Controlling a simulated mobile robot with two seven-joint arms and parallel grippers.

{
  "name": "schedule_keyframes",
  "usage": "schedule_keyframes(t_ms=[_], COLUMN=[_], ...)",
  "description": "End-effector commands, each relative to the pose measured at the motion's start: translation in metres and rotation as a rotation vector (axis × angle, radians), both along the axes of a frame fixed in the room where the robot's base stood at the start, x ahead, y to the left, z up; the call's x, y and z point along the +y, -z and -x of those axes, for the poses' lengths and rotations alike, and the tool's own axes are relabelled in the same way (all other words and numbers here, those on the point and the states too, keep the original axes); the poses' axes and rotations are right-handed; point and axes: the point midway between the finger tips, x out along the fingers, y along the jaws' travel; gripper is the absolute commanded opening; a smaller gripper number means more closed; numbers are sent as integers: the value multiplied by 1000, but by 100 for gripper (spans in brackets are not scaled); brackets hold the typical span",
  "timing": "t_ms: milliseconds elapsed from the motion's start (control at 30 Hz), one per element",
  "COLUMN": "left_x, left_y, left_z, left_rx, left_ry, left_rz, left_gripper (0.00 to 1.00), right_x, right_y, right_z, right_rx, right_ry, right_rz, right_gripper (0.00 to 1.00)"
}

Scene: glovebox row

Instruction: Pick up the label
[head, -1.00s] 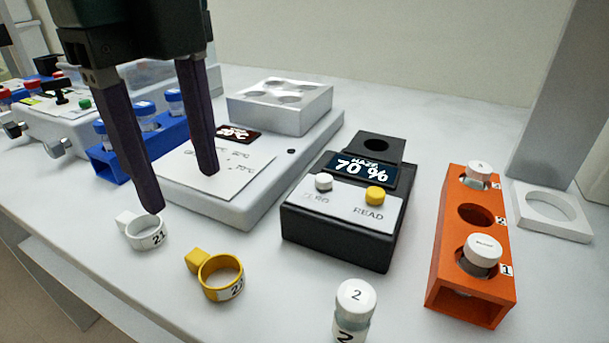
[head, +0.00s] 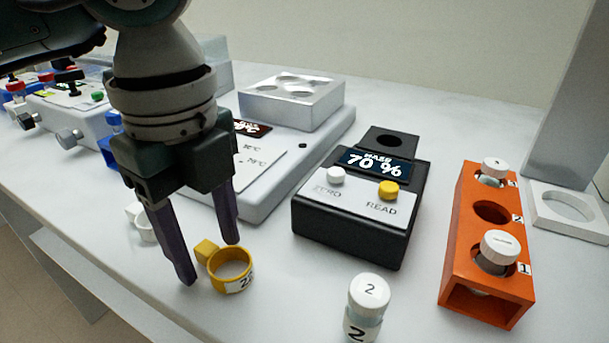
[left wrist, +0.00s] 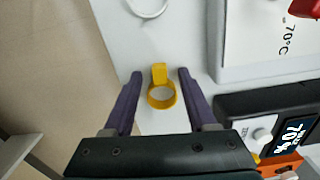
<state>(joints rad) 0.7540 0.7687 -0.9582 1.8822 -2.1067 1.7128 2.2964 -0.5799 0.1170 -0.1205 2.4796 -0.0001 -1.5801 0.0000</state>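The yellow ring-shaped label (head: 231,272) with a small tab and a printed number lies on the white bench; it also shows in the left wrist view (left wrist: 161,92). The white ring label (head: 145,228), partly hidden behind my gripper, lies to its left and shows at the top of the left wrist view (left wrist: 148,5). My left gripper (head: 211,262) is open above the yellow label. In the left wrist view its fingers (left wrist: 158,75) are on either side of the yellow label, with nothing held. My right gripper is not in view.
A black haze meter (head: 350,215) reading 70 % stands to the right. A capped vial marked 2 (head: 367,300) stands near the front. An orange rack (head: 465,255) holds two vials. A hotplate (head: 300,165) is behind. The bench's front edge is close.

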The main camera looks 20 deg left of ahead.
Motion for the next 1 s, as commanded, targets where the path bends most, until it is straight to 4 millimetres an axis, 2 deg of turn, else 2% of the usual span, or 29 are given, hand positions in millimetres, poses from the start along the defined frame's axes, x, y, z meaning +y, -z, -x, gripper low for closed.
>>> schedule_keyframes(t_ms=[67,500,1000], left_x=[0,0,0], left_y=[0,-1,-1], left_z=[0,0,0], left_rx=[0,-1,-1], left_ry=[0,0,0], left_rz=[0,1,1], left_gripper=[48,0,0], right_x=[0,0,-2], right_y=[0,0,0], right_z=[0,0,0], right_rx=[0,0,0], right_ry=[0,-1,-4], right_rz=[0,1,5], right_gripper=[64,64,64])
